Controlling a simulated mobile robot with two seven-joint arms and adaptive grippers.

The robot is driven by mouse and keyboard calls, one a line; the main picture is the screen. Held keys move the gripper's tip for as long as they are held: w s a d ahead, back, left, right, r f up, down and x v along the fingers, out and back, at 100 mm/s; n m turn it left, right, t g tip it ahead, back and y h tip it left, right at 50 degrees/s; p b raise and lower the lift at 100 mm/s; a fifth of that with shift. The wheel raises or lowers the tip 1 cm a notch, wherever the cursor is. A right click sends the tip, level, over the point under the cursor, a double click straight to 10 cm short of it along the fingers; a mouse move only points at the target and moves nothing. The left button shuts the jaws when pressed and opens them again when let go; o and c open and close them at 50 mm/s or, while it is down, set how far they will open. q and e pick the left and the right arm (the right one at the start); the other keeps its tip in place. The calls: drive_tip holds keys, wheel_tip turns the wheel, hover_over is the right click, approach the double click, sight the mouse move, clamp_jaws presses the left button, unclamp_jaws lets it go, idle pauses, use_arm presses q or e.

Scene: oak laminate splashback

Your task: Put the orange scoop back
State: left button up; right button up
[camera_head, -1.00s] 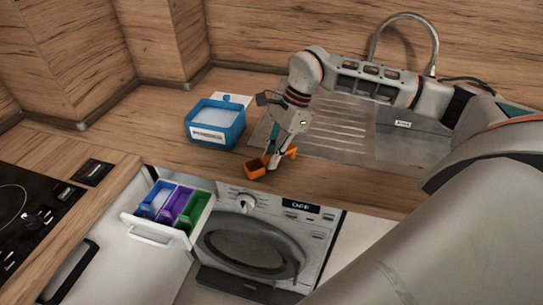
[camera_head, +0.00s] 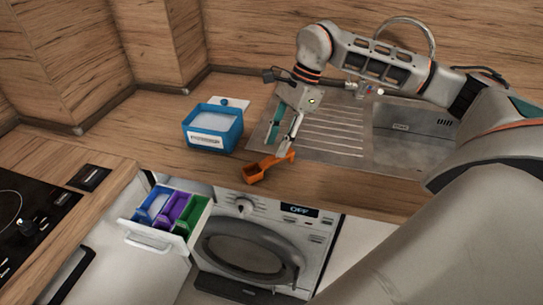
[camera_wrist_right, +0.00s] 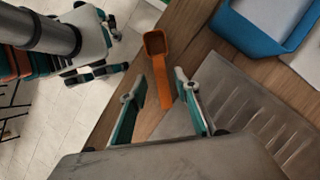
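The orange scoop (camera_head: 264,168) lies on the wooden worktop near its front edge, its bowl toward the left and its handle toward the sink. My right gripper (camera_head: 281,148) is open over the handle. In the wrist view the fingers of the right gripper (camera_wrist_right: 158,110) stand apart on both sides of the scoop's handle (camera_wrist_right: 162,85), with gaps. The blue open box (camera_head: 213,139) with pale powder and a white label stands behind and left of the scoop. What looks like my left gripper (camera_wrist_right: 97,70) shows in the wrist view; its opening is unclear.
A drawer (camera_head: 152,240) with blue, purple and green compartments is pulled out below the worktop. The washing machine (camera_head: 245,250) is right of it. The sink drainer (camera_head: 318,135) lies behind the scoop, and a hob (camera_head: 30,205) is at left.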

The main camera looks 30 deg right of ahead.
drive_tip(key=v, duration=0.5)
drive_tip(key=shift+r, duration=0.3)
